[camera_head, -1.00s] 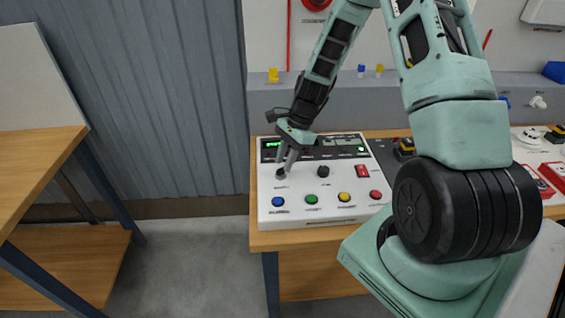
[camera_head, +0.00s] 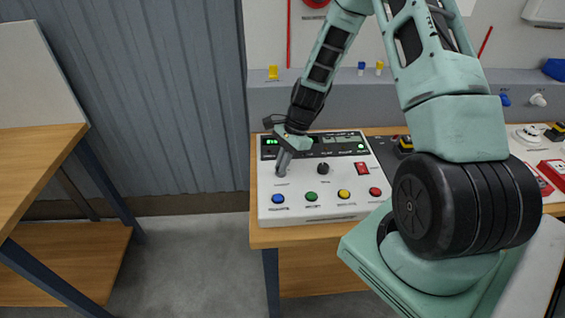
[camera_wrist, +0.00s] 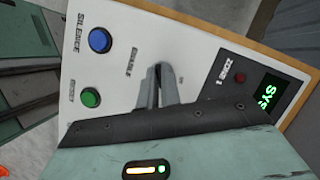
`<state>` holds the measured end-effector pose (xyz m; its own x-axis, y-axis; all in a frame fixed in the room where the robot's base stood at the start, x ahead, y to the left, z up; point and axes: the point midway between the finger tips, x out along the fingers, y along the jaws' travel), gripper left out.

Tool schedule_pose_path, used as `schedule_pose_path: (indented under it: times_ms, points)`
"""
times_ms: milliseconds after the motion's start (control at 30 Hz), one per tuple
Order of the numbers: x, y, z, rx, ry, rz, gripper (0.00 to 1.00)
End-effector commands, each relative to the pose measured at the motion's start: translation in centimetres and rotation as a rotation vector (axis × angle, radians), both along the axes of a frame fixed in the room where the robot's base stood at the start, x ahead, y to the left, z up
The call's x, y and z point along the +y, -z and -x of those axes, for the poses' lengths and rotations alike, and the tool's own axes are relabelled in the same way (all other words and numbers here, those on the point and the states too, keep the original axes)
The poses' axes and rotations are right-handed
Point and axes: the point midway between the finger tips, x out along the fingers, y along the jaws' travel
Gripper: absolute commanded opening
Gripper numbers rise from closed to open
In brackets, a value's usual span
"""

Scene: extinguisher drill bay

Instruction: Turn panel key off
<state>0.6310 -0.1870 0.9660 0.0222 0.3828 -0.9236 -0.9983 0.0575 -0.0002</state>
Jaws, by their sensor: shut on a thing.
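The white control panel (camera_head: 318,208) sits on the wooden table at centre. My gripper (camera_head: 282,172) reaches down to the panel's upper left, where the key switch is, and is shut on the key. The fingers cover the key, so its turn angle cannot be told. In the wrist view the gripper's fingers (camera_wrist: 158,88) come together at the panel face, beside a printed label. The panel's green-lit display (camera_head: 272,142) also shows in the wrist view (camera_wrist: 268,98).
Blue (camera_head: 278,199), green (camera_head: 311,197), yellow (camera_head: 344,195) and red (camera_head: 375,192) buttons line the panel's front. A black knob (camera_head: 323,169) and a red switch (camera_head: 362,169) sit right of my gripper. Another wooden table (camera_head: 40,160) stands at left, with open floor between.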

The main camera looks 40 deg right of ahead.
Motion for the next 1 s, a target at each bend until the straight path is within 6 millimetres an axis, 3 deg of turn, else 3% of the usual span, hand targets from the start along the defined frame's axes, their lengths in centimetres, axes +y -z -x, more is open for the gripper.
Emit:
schedule_pose_path:
  times_ms: [367,1000]
  points:
    - [-0.02,-0.07,-0.21,0.000,-0.198,0.002,0.00]
    - [0.10,-0.02,-0.56,0.000,-0.781,0.003,0.00]
